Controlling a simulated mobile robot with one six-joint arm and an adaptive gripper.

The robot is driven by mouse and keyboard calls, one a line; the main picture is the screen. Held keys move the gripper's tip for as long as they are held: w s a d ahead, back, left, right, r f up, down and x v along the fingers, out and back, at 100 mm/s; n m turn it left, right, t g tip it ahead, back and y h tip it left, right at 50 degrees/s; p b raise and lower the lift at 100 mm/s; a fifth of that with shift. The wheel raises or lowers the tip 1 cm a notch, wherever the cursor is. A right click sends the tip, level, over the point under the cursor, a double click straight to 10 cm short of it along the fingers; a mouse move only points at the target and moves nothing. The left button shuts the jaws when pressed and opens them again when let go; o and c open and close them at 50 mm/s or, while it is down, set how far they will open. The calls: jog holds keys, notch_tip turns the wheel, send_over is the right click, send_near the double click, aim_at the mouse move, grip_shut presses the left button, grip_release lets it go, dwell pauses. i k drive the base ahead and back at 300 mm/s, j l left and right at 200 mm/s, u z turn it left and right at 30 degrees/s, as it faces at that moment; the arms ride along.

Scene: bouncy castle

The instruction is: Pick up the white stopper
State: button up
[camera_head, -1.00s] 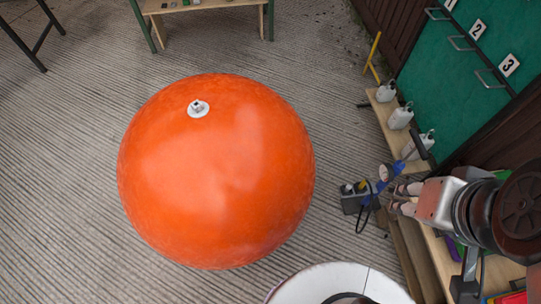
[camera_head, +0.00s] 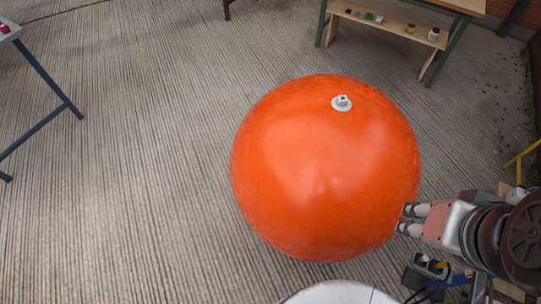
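The white stopper (camera_head: 341,103) sits on the upper part of a large orange ball (camera_head: 318,180), right of its middle. It is a small pale disc with a raised centre. My gripper (camera_head: 404,218) is at the right edge of the ball, below and to the right of the stopper and apart from it. Its two fingers point left, with a small gap between the tips and nothing seen between them. Whether the fingertips touch the ball cannot be told.
A wooden bench with green legs (camera_head: 395,32) stands at the back right with small items on it. A dark-legged table (camera_head: 45,75) is at the left. A grey device with a blue part (camera_head: 430,268) lies on the floor at lower right.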

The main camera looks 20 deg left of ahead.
aim_at(424, 258)
jog(key=u, duration=0.75)
jog(key=z, duration=1.95)
jog(key=i+l+u, duration=0.2)
jog(key=i, duration=0.3)
jog(key=i+l+u, duration=0.2)
jog(key=i+l, duration=0.15)
jog(key=i, duration=0.1)
